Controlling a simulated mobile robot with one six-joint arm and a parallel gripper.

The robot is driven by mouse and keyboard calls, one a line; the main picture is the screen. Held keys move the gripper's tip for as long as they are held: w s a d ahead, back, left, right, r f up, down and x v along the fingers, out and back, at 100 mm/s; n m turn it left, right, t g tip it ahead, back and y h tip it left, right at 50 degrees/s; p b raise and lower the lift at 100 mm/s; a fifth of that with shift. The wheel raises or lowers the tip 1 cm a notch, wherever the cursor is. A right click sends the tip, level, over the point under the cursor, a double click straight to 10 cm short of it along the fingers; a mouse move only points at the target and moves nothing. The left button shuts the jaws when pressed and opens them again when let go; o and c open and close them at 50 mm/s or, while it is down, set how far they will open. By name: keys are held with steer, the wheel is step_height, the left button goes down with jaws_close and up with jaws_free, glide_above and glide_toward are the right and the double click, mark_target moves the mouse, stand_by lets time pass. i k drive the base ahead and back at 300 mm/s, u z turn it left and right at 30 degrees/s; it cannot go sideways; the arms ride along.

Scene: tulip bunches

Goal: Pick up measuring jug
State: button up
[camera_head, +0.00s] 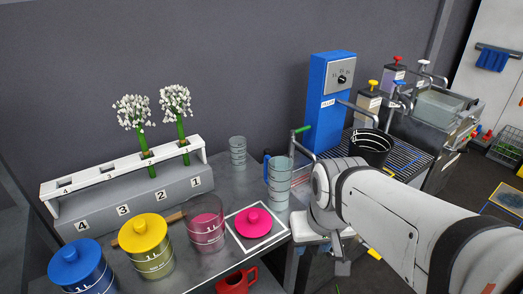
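A clear, graduated jug with a blue handle (279,182), which looks like the measuring jug, stands upright on the bench near its right end. Its handle is on the left side. The white arm comes in from the lower right, and its wrist is just right of the jug, apart from it as far as I can tell. My gripper (342,266) seems to hang low beneath the wrist, small and partly hidden. I cannot make out its fingers or whether it holds anything.
A smaller graduated beaker (238,151) stands behind the jug. A pink canister (206,226), its pink lid (253,222) on a white-edged square, a yellow canister (151,258) and a blue canister (80,272) stand nearby. A blue dispenser (331,100) and a black bucket (371,149) are behind right.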

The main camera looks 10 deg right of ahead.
mark_target(278, 171)
steer(key=z, duration=1.95)
steer(key=k, duration=1.55)
steer(key=u, duration=0.55)
steer(key=i, duration=1.5)
steer(key=u, duration=0.05)
